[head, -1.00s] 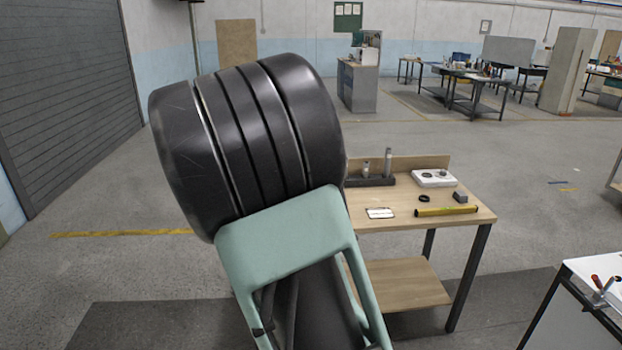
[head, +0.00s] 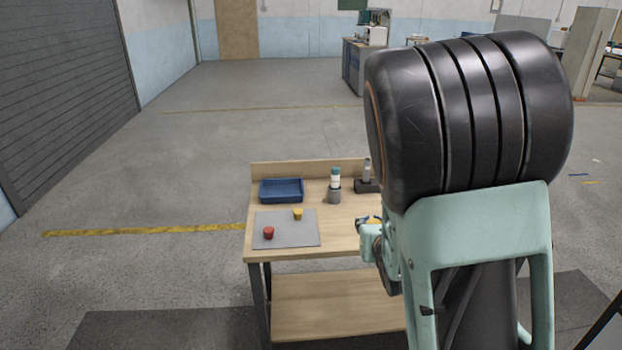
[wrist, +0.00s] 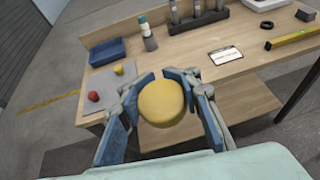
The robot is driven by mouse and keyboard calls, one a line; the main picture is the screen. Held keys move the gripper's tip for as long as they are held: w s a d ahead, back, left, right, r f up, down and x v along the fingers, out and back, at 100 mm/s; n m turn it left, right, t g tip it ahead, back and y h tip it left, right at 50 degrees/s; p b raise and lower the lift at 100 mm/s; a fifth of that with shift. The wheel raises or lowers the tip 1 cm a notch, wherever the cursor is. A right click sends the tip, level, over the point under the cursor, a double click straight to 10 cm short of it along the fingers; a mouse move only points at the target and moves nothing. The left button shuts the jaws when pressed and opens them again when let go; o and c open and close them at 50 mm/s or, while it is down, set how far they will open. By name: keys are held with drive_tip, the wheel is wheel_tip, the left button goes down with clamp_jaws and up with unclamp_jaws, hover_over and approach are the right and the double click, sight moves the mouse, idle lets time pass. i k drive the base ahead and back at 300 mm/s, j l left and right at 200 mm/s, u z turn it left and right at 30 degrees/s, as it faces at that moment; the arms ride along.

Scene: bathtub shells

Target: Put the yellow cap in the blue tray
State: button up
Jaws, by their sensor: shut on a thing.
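In the wrist view the yellow cap (wrist: 163,104), round and smooth, sits between the blue-padded fingers of my gripper (wrist: 168,84). My gripper is shut on it and holds it up, apart from the table. In the head view my gripper (head: 370,222) is small and mostly hidden behind my arm, at the table's right part. The blue tray (head: 282,190) stands empty at the back left of the table, and also shows in the wrist view (wrist: 107,51), to the left of and beyond my gripper.
A grey mat (head: 305,239) in front of the tray bears a red piece (head: 268,232) and another small yellow piece (head: 297,214). A white bottle with a green top (head: 335,178) stands in a grey holder right of the tray. A low back board (head: 270,169) edges the table (head: 262,248).

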sight(282, 193)
drive_tip(key=i+j+z, duration=0.1)
drive_tip(key=i, duration=0.4)
drive_tip(key=i+j, duration=0.2)
drive_tip(key=i, duration=0.25)
drive_tip(key=l+z, duration=0.05)
